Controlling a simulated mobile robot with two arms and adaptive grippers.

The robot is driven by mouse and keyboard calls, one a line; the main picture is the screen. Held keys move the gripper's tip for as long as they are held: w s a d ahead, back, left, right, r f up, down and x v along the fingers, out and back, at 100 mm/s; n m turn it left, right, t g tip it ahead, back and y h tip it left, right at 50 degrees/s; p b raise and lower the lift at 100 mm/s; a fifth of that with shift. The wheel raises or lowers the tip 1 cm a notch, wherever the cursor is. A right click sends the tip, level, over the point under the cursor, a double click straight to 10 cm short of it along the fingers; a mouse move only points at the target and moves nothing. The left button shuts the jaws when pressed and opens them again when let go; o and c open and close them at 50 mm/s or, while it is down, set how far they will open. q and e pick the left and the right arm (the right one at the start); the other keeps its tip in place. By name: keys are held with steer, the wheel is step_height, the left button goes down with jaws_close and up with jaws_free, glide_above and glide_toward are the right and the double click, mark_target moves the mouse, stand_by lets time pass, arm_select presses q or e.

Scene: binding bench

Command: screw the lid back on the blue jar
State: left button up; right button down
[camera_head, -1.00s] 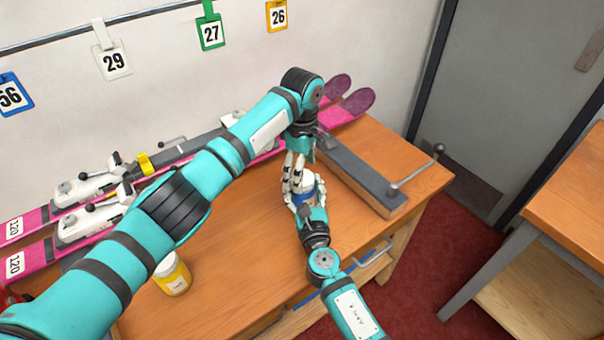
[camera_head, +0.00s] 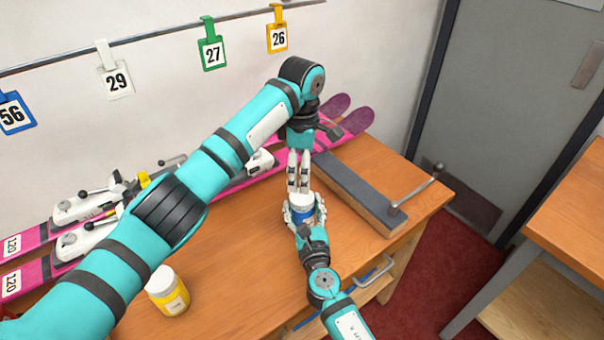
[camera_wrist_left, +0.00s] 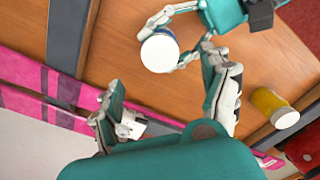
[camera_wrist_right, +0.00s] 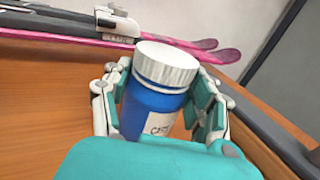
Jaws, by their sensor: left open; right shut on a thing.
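The blue jar (camera_head: 303,216) stands upright in my right gripper (camera_head: 304,209), over the front part of the bench. In the right wrist view the fingers are shut on both sides of its blue body (camera_wrist_right: 152,108). The white lid (camera_wrist_right: 167,64) sits on top of the jar and looks level with it; how tight it is I cannot tell. The lid also shows in the left wrist view (camera_wrist_left: 159,53). My left gripper (camera_head: 298,187) points down just above the lid. Its fingers are open and empty, apart from the lid.
A yellow jar with a white lid (camera_head: 168,292) stands on the bench at left. Pink skis (camera_head: 30,280) with bindings lie along the back. A grey-topped bar with a handle (camera_head: 360,192) lies right of the jar. Bare bench top (camera_head: 235,245) lies between the jars.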

mark_target(302, 196)
arm_select(q)
step_height(302, 196, down, 8)
steer(key=shift+f, duration=0.1)
stand_by(0.6)
steer(key=c, duration=1.2)
steer(key=m, duration=0.3)
steer(key=shift+c, duration=0.4)
steer(key=o, duration=1.3)
